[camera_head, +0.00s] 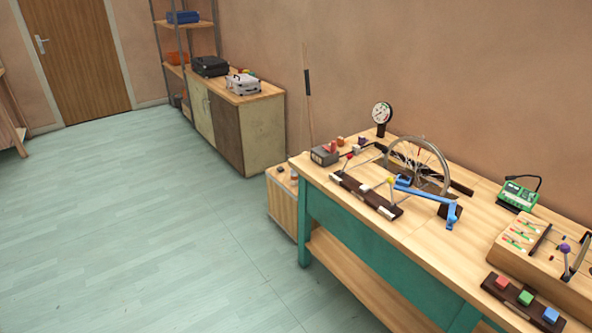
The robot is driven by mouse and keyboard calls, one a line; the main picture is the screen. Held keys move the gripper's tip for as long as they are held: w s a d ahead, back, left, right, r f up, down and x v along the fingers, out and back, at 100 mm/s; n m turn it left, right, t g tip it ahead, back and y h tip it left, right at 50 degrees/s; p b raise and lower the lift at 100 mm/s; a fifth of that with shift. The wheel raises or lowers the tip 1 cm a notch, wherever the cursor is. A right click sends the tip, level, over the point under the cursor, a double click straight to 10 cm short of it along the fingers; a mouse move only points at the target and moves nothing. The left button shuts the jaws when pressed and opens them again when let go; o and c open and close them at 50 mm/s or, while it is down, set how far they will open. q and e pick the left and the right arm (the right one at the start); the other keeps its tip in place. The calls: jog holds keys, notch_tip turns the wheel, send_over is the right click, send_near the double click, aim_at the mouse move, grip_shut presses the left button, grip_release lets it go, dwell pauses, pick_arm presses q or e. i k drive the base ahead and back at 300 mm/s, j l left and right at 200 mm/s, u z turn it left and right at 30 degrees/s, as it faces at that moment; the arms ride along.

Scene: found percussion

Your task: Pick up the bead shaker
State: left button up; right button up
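I cannot pick out a bead shaker with certainty; the small things on the workbench are too small to tell. The workbench (458,256) has a light wooden top and a green frame, and stands at the right. Neither of my grippers is in view.
On the bench are a spoked wheel (418,165), a blue crank-like part (425,194), a dark strip with mallets (365,194), a dial gauge (382,115), a green device (517,196) and a colored-button strip (524,297). A cabinet (235,125) stands behind. The floor (130,230) at left is clear.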

aim_at(294, 176)
jog(key=i+j+z, duration=0.15)
jog(key=i+j, duration=0.5)
jog(key=i+j+z, duration=0.15)
jog(key=i+j, duration=0.55)
jog(key=i+j+z, duration=0.15)
jog(key=i+j, duration=0.5)
jog(key=j, duration=0.15)
jog(key=i+j, duration=0.15)
jog(key=i, duration=0.4)
jog(key=i+j+z, duration=0.15)
jog(key=i, duration=0.35)
jog(key=i+l, duration=0.35)
